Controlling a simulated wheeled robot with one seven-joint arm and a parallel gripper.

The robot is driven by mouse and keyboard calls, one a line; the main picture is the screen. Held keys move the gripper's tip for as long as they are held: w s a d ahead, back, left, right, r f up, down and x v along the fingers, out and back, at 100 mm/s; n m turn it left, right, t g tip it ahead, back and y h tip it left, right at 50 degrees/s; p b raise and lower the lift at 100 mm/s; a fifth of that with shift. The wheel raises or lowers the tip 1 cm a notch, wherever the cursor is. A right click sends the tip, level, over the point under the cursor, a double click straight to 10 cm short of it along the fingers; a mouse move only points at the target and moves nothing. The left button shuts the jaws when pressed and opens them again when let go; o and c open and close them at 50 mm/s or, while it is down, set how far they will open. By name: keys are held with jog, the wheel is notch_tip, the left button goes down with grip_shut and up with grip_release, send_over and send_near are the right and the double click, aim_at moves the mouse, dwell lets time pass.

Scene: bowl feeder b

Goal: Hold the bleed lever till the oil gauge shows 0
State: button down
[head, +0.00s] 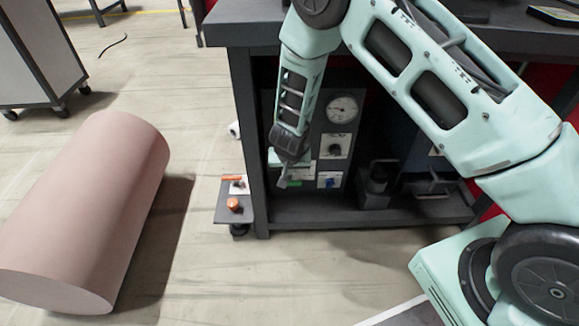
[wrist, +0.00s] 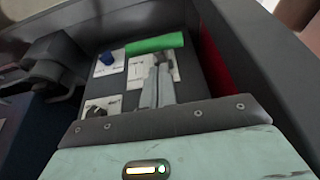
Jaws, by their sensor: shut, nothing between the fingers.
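A dark control panel stands under the bench, with a round white-faced gauge (head: 343,108) near its top. The gauge is small and its reading cannot be made out. A green bar-like handle (wrist: 155,43) sits low on the panel; it shows partly in the head view (head: 297,182). I cannot read a label naming it the bleed lever. My gripper (head: 284,183) points down at the panel's lower left. In the wrist view its fingers (wrist: 156,72) are together and empty, over a white plate just short of the green handle. Whether they touch anything is unclear.
A blue knob (head: 329,180) and a dark knob on a white plate (head: 336,148) sit beside my gripper. A large pink cylinder (head: 85,210) lies on the floor.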

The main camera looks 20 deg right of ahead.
jog(key=shift+s+a+f+b, duration=0.1)
jog(key=shift+s+f+b, duration=0.25)
jog(key=shift+f, duration=0.35)
jog(key=shift+f+b, duration=0.1)
jog(key=shift+b, duration=0.2)
